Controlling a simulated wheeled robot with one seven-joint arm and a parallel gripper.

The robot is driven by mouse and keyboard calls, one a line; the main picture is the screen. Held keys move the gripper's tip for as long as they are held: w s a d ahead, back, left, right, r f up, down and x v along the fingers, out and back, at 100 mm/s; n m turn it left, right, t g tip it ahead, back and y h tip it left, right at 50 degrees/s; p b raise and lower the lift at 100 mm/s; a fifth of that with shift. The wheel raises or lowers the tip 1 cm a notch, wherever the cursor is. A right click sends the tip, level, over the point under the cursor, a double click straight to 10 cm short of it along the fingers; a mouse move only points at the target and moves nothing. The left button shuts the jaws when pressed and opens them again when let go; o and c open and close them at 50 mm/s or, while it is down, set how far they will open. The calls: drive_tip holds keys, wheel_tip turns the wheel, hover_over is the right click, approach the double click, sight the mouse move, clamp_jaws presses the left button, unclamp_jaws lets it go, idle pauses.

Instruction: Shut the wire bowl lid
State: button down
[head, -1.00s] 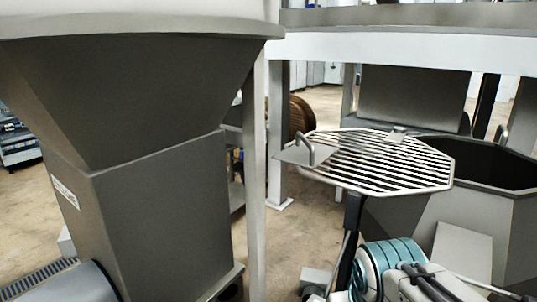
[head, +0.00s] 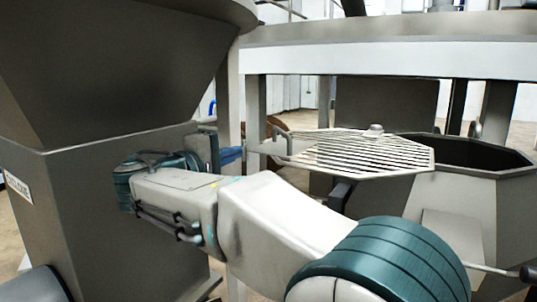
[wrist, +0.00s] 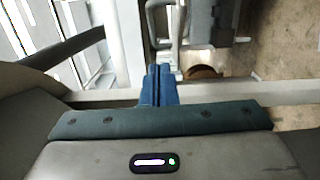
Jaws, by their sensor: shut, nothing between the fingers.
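The wire bowl lid (head: 350,150) is a flat grate of pale bars. In the head view it sticks out to the left of the wide grey bowl (head: 455,200), whose dark mouth is largely uncovered. A loop handle (head: 283,140) stands at the lid's left end. My gripper (head: 232,155), with blue fingers, is left of that handle and appears apart from it. In the wrist view my gripper (wrist: 158,72) has its fingers together and empty. A grey loop ahead of them may be the lid handle, but I cannot tell for sure.
A big dark hopper (head: 110,90) stands close on the left, beside my wrist. A grey post (head: 228,110) rises near my gripper. A heavy frame beam (head: 400,50) crosses above the lid. A brown reel (wrist: 205,73) sits beyond.

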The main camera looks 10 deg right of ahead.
drive_tip(key=w+d+p, duration=0.3)
drive_tip(key=w+d, duration=0.3)
drive_tip(key=d, duration=0.4)
drive_tip(key=shift+r, duration=0.2)
drive_tip(key=shift+s, duration=0.1)
